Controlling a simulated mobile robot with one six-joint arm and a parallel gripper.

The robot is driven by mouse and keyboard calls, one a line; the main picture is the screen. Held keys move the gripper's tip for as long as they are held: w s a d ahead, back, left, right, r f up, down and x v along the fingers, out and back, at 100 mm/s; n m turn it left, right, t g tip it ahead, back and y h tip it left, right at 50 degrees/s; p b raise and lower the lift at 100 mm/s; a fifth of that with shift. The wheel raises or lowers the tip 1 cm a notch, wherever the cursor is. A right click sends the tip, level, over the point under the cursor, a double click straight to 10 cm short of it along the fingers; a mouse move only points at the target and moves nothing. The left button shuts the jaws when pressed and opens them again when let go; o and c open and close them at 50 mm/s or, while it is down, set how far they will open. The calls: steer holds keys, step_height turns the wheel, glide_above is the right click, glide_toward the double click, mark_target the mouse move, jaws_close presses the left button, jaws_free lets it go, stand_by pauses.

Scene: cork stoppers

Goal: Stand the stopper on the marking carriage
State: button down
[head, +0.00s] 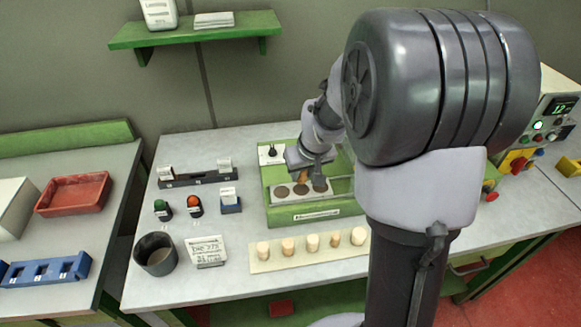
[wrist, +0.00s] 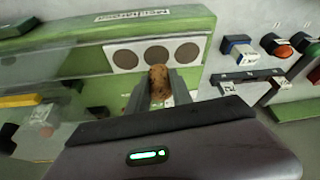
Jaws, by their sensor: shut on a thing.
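My gripper (head: 308,173) is shut on a brown cork stopper (wrist: 158,82), which shows between the two fingers in the wrist view. In the head view only a small part of the stopper shows, by the fingers. The marking carriage looks to be the pale plate (wrist: 110,52) with three dark round spots, set in a green housing (head: 330,206). In the wrist view the stopper's end overlaps the lower edge of the middle spot (wrist: 157,53). I cannot tell whether the stopper touches the plate or hangs above it.
Several pale stoppers stand on a board (head: 262,267) in front of the housing. A dark cup (head: 155,254), a sign card (head: 206,250), and green and red buttons (head: 194,206) are to the left. The housing's front wall borders the plate.

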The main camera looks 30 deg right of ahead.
mark_target(302, 182)
step_height(302, 182, down, 4)
steer(key=shift+w+r+b, duration=0.1)
steer(key=shift+r+b, duration=0.1)
steer(key=shift+b, duration=0.65)
steer(key=shift+f, duration=0.15)
steer(key=c, duration=1.1)
jaws_free()
steer(key=shift+c, duration=0.2)
